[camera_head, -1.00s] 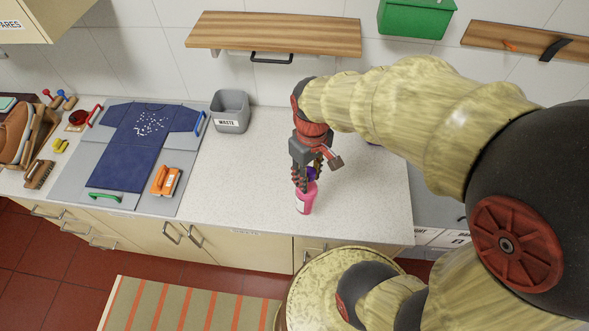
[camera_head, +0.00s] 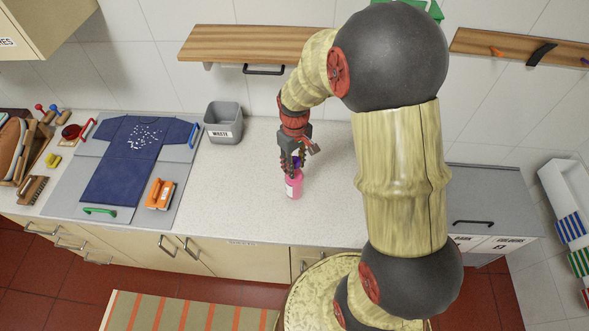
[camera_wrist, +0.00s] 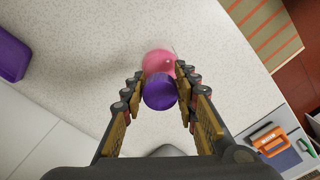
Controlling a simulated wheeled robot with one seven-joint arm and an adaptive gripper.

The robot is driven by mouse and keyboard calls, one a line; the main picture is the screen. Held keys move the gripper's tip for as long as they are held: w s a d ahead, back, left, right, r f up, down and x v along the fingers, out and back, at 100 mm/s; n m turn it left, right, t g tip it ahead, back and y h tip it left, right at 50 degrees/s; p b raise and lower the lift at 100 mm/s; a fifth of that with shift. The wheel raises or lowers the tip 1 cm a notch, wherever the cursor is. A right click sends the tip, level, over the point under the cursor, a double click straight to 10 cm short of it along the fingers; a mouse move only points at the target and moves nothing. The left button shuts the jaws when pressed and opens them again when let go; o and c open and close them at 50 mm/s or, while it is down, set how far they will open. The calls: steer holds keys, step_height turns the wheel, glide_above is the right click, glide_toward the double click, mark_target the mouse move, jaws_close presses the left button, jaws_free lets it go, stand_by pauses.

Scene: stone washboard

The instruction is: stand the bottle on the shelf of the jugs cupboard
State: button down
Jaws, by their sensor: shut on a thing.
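The bottle (camera_head: 294,187) is pink with a pale label and a purple cap, and it stands upright on or just above the pale worktop; I cannot tell if its base touches. My gripper (camera_head: 294,167) is above it, pointing down, shut on its upper part. In the wrist view the purple cap (camera_wrist: 159,91) sits between the two fingers (camera_wrist: 160,97), with the pink body (camera_wrist: 158,63) beyond it. No cupboard marked for jugs can be read. A cream wall cupboard (camera_head: 48,22) at the upper left has a label cut off by the frame.
A grey waste bin (camera_head: 223,122) stands at the back wall, below a wooden shelf (camera_head: 250,44). A blue shirt (camera_head: 135,160) and an orange-handled brush (camera_head: 160,194) lie on a grey board at the left. The worktop (camera_head: 245,195) around the bottle is largely clear.

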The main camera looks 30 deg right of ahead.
steer(key=shift+w+d+f, duration=0.1)
steer(key=shift+w+f, duration=0.15)
steer(key=shift+f, duration=0.05)
steer(key=shift+w+f, duration=0.1)
steer(key=shift+f, duration=1.6)
steer(key=c, duration=1.4)
jaws_free()
